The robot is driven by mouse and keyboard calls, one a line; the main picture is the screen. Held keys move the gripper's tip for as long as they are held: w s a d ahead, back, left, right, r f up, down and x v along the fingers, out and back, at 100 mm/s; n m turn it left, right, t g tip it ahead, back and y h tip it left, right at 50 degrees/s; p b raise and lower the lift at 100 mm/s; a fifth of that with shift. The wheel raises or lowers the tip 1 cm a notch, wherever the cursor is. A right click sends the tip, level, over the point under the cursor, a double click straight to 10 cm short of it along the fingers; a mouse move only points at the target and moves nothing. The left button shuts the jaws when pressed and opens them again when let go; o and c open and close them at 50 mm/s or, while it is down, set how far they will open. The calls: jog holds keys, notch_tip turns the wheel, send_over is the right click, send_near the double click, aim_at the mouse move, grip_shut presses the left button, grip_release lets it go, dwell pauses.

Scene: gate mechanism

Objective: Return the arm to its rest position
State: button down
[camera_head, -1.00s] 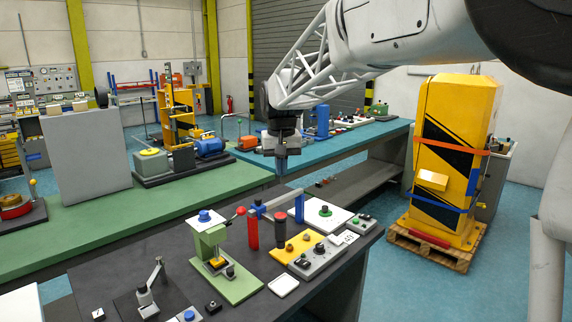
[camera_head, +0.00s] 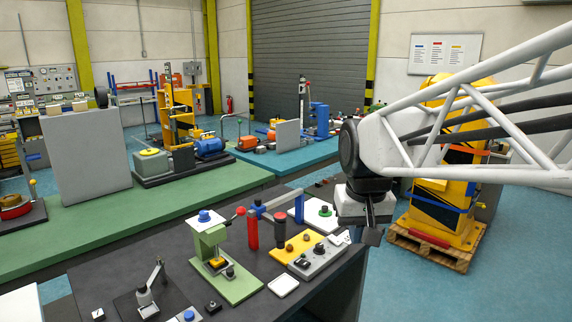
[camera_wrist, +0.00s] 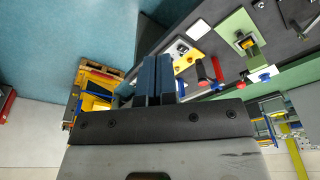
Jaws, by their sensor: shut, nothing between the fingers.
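My gripper (camera_head: 370,222) hangs at the end of my white lattice arm, over the right end of the dark workbench (camera_head: 130,262) in the head view. In the wrist view its two dark fingers (camera_wrist: 158,78) are close together with nothing between them. It is apart from the devices on the bench. The part of the bench's right end behind my gripper is hidden.
A yellow-black cabinet on a pallet (camera_head: 432,248) stands behind my arm. Blue floor (camera_head: 400,295) is clear at the right front.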

jog(key=s+d+f, duration=0.2)
jog(key=s+f, duration=0.2)
jog(key=s, duration=0.4)
jog(key=s+d+f, duration=0.3)
jog(key=s+f, duration=0.1)
jog(key=s, duration=0.4)
jog(key=shift+s+f+m+t, duration=0.25)
jog(key=shift+f+m+t, duration=0.05)
jog(key=shift+m+t, duration=0.1)
